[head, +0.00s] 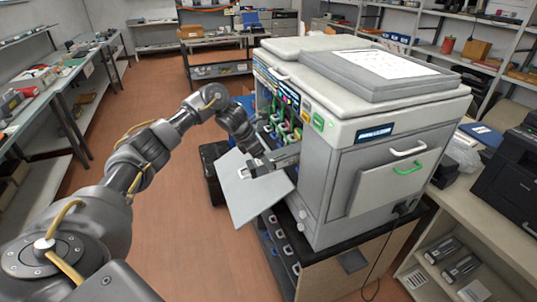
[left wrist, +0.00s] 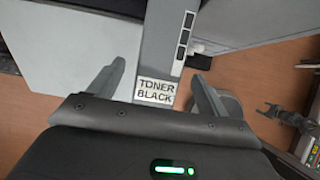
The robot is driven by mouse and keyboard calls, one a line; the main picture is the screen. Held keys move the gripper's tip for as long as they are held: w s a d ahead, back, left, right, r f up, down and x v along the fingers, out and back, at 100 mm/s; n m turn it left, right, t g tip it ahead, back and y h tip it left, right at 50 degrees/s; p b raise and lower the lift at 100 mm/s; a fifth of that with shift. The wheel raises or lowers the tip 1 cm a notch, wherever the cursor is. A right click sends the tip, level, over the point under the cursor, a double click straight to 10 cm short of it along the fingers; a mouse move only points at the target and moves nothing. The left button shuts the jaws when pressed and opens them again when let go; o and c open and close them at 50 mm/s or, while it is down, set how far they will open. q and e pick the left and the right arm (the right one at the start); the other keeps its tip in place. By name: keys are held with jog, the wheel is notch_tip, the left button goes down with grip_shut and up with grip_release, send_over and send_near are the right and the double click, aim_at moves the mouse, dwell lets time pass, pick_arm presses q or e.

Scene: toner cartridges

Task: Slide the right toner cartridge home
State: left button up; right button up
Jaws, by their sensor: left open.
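A long grey toner cartridge (head: 284,156) sticks out of the front of the printer (head: 335,190), above its lowered front door (head: 250,195). Its end carries a label reading TONER BLACK in the left wrist view (left wrist: 156,91). My left gripper (head: 256,166) is at the outer end of this cartridge. In the left wrist view its two fingers (left wrist: 160,88) are spread, one on each side of the cartridge, with gaps visible. The cartridge's inner end is hidden inside the printer. A dark claw-like part (left wrist: 285,115), possibly my right gripper, shows small at the right edge of that view.
Colored cartridge fronts (head: 283,128) show in the open printer bay. The printer stands on a cabinet (head: 340,275). A side shelf (head: 480,240) holds spare cartridges at the right. A workbench (head: 60,85) runs along the left, with clear floor (head: 160,215) between.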

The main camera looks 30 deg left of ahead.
pick_arm(q)
jog(key=shift+s+a, duration=0.25)
jog(key=shift+s, duration=0.15)
jog(key=p+v, duration=0.4)
jog(key=v, duration=0.2)
jog(key=shift+a+r, duration=0.1)
jog(key=shift+r, duration=0.3)
jog(key=shift+s+a+r+p, duration=0.15)
jog(key=shift+s+r+p, duration=0.25)
jog(key=shift+r, duration=0.1)
jog(key=shift+c, duration=0.5)
